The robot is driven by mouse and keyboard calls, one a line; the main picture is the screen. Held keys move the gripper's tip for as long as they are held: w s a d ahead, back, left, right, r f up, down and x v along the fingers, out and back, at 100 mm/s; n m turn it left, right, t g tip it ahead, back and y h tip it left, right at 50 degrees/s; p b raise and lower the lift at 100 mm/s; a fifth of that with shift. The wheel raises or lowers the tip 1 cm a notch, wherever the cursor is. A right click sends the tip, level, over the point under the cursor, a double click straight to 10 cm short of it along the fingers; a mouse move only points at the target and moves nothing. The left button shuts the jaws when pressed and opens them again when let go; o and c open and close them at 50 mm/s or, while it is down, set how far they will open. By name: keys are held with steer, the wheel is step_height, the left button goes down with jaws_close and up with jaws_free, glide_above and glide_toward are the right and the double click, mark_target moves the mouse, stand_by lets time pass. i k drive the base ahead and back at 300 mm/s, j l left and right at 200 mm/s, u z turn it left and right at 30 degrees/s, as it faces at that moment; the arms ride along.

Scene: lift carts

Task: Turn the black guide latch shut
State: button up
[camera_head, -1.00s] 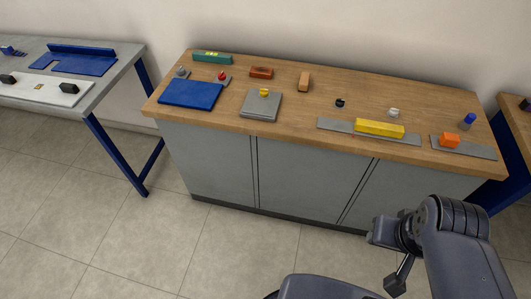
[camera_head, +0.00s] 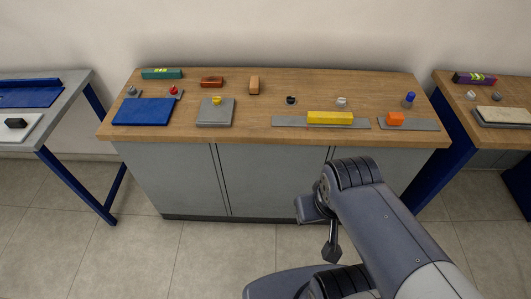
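A small black knob-like piece (camera_head: 291,100) stands on the wooden bench top, behind the grey rail (camera_head: 290,121). It may be the black guide latch, but it is too small to tell which way it is turned. A similar pale piece (camera_head: 341,102) stands to its right. A yellow block (camera_head: 330,118) sits on the rail. My gripper (camera_head: 332,250) hangs in front of the cabinet, well short of the bench top and apart from everything on it. Its fingers are too small and dark to tell whether they are open.
A grey table (camera_head: 70,100) stands left, another wooden bench (camera_head: 480,135) right. Open floor lies in front.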

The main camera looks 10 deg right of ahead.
mark_target(290, 101)
steer(key=i+l, duration=0.2)
steer(key=i, duration=0.2)
steer(key=i+l, duration=0.15)
steer(key=i, duration=0.25)
steer(key=i+l, duration=0.2)
steer(key=i, duration=0.25)
